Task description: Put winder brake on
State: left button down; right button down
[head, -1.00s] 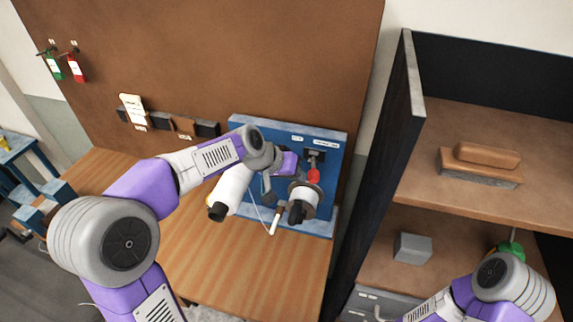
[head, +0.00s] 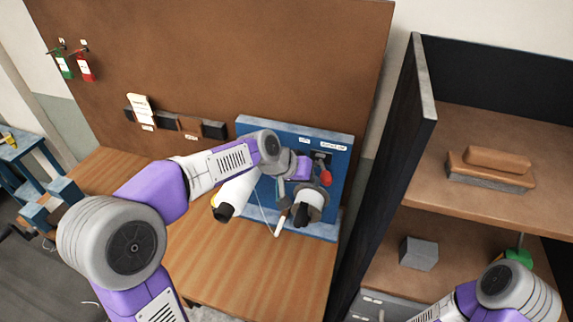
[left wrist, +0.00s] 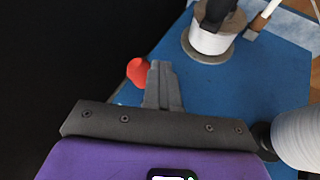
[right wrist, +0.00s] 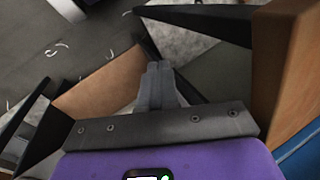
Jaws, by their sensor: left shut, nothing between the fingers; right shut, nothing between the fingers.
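The blue winder panel (head: 345,165) stands on the wooden bench, with a red knob (head: 325,178) on its right side below a dark bracket. I take the knob to be the brake handle. My left gripper (head: 312,168) is shut and empty, close to the left of the knob in the head view. In the left wrist view the red knob (left wrist: 137,71) lies just left of the shut fingertips (left wrist: 161,66), seemingly apart from them. A white spool (left wrist: 210,40) is mounted on the panel. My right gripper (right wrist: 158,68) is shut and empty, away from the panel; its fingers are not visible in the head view.
A white cylinder (head: 235,192) with a dark end is beside my left forearm. The wooden bench top (head: 240,265) is mostly clear in front. A dark shelf unit (head: 390,180) stands to the right, holding a brush-like block (head: 490,170) and a grey cube (head: 419,254).

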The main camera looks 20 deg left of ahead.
pick_arm(q)
jog(key=shift+s+d+f, duration=0.1)
jog(key=shift+d, duration=0.25)
jog(key=s+a+r+b, duration=0.2)
jog(key=s+a+r, duration=0.4)
jog(key=s+r, duration=0.1)
jog(key=shift+s+a, duration=0.25)
jog(key=shift+a, duration=0.1)
jog(key=shift+r, duration=0.1)
